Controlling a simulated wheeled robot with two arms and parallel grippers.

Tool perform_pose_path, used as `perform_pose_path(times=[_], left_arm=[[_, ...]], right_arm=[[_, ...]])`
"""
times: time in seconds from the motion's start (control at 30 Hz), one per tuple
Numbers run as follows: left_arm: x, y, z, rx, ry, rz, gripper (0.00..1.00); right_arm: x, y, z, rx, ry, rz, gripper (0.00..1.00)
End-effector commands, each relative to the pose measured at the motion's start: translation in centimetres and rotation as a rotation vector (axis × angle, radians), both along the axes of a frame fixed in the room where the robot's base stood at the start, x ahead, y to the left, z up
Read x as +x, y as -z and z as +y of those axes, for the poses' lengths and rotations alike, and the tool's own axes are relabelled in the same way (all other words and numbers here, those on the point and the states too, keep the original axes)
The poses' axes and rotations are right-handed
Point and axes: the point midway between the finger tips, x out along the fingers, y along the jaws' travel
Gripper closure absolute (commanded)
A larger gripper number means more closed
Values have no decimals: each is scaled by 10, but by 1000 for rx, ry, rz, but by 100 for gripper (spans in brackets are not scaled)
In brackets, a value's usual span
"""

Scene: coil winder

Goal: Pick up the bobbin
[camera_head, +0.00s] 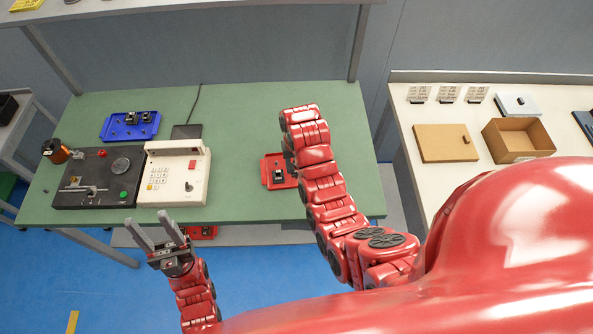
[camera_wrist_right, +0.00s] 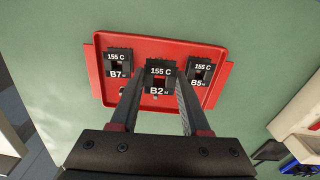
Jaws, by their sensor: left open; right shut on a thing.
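In the right wrist view, my right gripper (camera_wrist_right: 158,88) is shut on a black bobbin marked B2 (camera_wrist_right: 159,73), with one finger on each side. That bobbin looks larger than its neighbours, so it seems raised above the red tray (camera_wrist_right: 215,50). Bobbins B7 (camera_wrist_right: 118,65) and B5 (camera_wrist_right: 200,72) sit in the tray on either side. In the head view, the red tray (camera_head: 267,160) is on the green bench, partly covered by my right arm; the right fingers are hidden there. My left gripper (camera_head: 152,228) is open and empty in front of the bench.
A winder with a black base (camera_head: 110,192) and white keypad unit (camera_head: 172,180) stands at the left of the bench. A copper spool (camera_head: 56,151) is beside it. A blue tray (camera_head: 117,134) lies behind. An open cardboard box (camera_head: 520,155) is on the right bench.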

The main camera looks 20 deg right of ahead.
Motion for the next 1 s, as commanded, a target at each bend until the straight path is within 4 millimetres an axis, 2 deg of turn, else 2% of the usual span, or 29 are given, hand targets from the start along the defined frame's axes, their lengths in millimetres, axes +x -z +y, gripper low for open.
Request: perform_pose_path(times=[0.03,0.1,0.33,0.5,0.7,1.0], left_arm=[[0,-21,0,0,0,-3,48],[0,-33,0,0,0,-4,48],[0,-65,0,0,0,-3,48],[0,-75,0,0,0,-3,48],[0,-81,0,0,0,-3,48],[0,-82,0,0,0,-3,48]], right_arm=[[-15,-7,2,1,-1,13,100],[-28,-11,5,1,1,9,100],[-83,-14,14,2,1,12,100],[-120,-14,21,3,-1,10,100],[-146,-14,26,1,-1,9,100],[-155,-15,27,0,0,6,100]])
